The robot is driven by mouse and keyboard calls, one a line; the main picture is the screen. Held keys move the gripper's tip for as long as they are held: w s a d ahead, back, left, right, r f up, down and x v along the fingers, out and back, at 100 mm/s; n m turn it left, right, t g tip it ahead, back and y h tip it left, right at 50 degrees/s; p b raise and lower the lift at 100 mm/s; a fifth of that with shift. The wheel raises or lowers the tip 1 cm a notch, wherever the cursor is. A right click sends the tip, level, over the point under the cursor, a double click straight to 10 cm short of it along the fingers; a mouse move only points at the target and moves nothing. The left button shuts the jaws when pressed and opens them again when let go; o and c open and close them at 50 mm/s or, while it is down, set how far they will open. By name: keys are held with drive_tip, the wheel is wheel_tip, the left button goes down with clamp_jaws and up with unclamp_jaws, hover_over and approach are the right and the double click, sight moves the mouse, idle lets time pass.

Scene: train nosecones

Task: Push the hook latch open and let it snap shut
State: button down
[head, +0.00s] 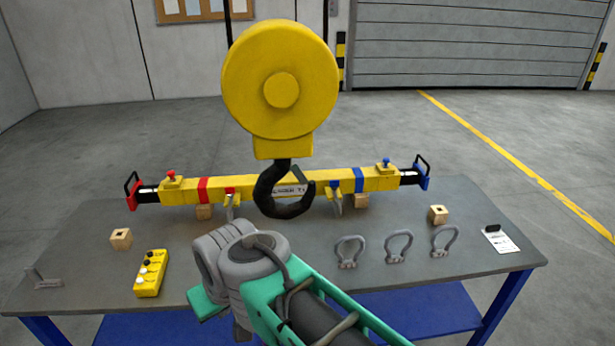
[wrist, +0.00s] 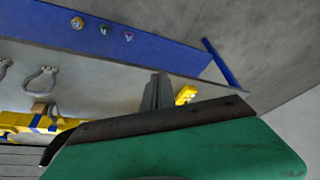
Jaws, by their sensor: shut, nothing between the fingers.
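The black hook (head: 270,196) hangs below a large yellow round hoist block (head: 280,80), over the table in the head view. Its latch (head: 299,176) is a small grey-green bar across the throat, slanting down toward the hook tip; it looks closed. My gripper (wrist: 158,78) shows in the wrist view as dark fingers side by side, shut and empty, beyond a green and black housing. In the head view my arm reaches in from the lower right, below and in front of the hook; the fingertips are hidden there. My gripper is apart from the latch.
A yellow spreader beam (head: 240,190) lies behind the hook on wooden blocks. A yellow push-button pendant (head: 151,273), several grey shackles (head: 398,246), wooden cubes (head: 121,239) and a tag (head: 500,240) lie on the grey table (head: 330,280). Bare table separates them.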

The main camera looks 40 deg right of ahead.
drive_tip(key=w+d+r+m+t+b, duration=0.2)
drive_tip(key=w+d+m+t, duration=0.15)
drive_tip(key=w+d, duration=0.55)
drive_tip(key=m+t+b, duration=0.3)
drive_tip(key=m+t, duration=0.2)
drive_tip(key=m, duration=0.3)
approach(299, 175)
wheel_tip(299, 175, down, 2)
drive_tip(key=a, duration=0.2)
drive_tip(key=s+d+r+m+t+h, duration=0.1)
drive_tip(key=s+d+r+m, duration=0.1)
drive_tip(key=s+d, duration=0.3)
drive_tip(key=shift+s+r+t, duration=0.35)
drive_tip(key=shift+s+r, duration=0.35)
drive_tip(key=shift+r, duration=0.05)
drive_tip(key=a+f+p+x, duration=0.1)
drive_tip(key=a+p+x, duration=0.1)
drive_tip(key=x, duration=1.1)
drive_tip(key=shift+a+f+p, duration=0.15)
drive_tip(key=shift+a+p, duration=0.1)
drive_tip(key=shift+p, duration=0.05)
